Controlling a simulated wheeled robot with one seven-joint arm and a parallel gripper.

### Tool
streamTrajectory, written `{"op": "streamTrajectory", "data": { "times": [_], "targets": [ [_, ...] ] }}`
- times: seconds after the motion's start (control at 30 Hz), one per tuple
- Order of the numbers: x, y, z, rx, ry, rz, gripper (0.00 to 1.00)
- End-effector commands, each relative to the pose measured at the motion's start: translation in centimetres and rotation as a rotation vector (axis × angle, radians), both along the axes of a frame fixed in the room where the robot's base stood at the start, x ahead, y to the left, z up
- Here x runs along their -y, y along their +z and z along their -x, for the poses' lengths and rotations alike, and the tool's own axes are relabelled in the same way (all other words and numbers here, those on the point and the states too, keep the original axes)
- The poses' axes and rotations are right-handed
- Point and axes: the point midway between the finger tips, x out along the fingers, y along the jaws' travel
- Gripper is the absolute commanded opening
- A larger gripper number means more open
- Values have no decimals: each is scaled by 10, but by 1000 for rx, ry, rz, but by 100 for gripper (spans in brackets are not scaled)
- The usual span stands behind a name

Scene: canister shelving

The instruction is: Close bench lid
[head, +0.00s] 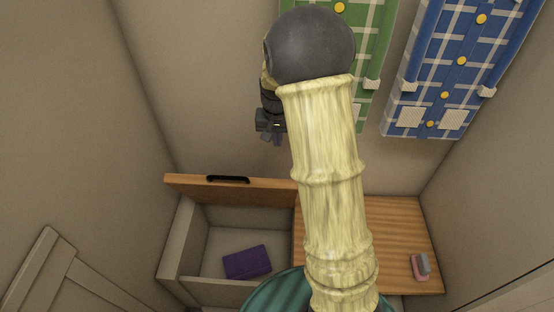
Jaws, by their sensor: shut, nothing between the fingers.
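The bench (178,245) stands against the back wall. Its left compartment is open, and the wooden lid (270,184) is tilted up along the back, with a black handle (228,179) near its upper edge. A purple folded or box-like item (247,262) lies inside the open compartment. My gripper (274,142) is small in view, partly behind my arm, above the lid and apart from it. It is shut and empty.
The right part of the bench top (410,225) is flat, with a small pink and grey object (420,267) on it. A green plaid shirt (376,50) and a blue plaid shirt (455,70) hang above. A panelled door-like piece (45,270) stands at lower left. Walls close in both sides.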

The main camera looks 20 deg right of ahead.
Motion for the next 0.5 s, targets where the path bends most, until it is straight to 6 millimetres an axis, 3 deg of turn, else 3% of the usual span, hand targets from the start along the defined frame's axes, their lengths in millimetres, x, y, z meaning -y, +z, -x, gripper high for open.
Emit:
{"op": "streamTrajectory", "data": {
  "times": [0.17, 0.5],
  "targets": [
    [1, -18, -2, -4, 0, -1, 0],
    [5, -76, -9, -5, 0, 0, 0]
  ]
}}
